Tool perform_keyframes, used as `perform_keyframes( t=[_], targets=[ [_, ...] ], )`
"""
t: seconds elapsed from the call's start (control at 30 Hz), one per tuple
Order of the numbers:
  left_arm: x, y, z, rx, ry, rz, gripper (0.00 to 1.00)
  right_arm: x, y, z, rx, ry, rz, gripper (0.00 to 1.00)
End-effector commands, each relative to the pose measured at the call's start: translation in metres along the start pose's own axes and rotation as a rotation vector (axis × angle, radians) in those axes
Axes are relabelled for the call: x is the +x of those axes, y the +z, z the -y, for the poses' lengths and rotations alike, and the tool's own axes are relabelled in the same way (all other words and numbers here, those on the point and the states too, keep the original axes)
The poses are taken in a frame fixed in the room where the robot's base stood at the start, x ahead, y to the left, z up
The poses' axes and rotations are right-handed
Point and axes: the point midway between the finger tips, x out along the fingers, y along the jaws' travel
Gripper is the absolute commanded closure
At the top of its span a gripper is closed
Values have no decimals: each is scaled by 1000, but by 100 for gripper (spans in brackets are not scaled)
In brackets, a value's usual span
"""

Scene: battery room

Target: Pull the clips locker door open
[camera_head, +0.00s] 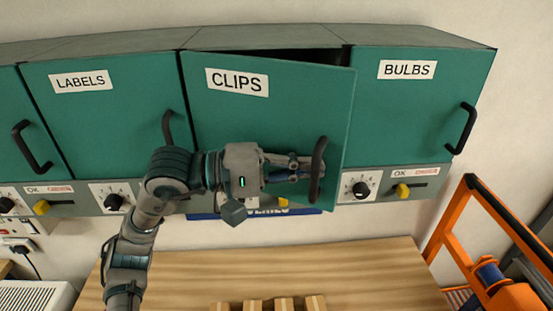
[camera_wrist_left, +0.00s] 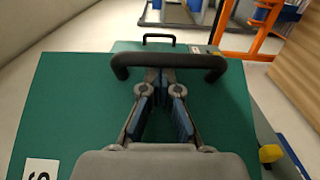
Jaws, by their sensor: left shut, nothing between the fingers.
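The teal CLIPS door (camera_head: 265,120) stands partly open, swung out on its right side, with a dark gap along its top right. Its black handle (camera_head: 319,165) is a vertical bar near the right edge. My left gripper (camera_head: 303,168) lies across the door front with its fingertips at the handle. In the left wrist view the fingers (camera_wrist_left: 161,76) are shut together and empty, their tips passing under the handle bar (camera_wrist_left: 170,62), apparently between bar and door. Whether they touch the bar is hard to tell. My right gripper is in neither view.
The shut LABELS door (camera_head: 95,120) is on the left, the BULBS door (camera_head: 415,120) on the right. Knobs and yellow levers line the panel below. A wooden table (camera_head: 380,275) with wooden blocks stands underneath. An orange frame (camera_head: 455,215) stands at the right.

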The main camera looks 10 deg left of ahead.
Motion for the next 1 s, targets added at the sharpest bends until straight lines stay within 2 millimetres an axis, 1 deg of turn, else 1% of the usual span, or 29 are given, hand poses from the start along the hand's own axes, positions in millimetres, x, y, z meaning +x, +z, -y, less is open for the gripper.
perform_keyframes(
  t=[0.03,0.1,0.33,0.53,0.73,1.0],
  targets=[
    [1,5,0,1,2,15,100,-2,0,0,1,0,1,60],
    [1,6,0,1,3,16,100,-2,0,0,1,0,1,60],
    [0,2,1,-1,4,9,100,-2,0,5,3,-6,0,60],
    [-2,1,1,-4,7,17,100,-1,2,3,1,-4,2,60],
    [-6,8,1,-2,6,52,100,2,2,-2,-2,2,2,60],
    [-10,16,2,-1,3,93,100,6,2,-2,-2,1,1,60]
  ],
)
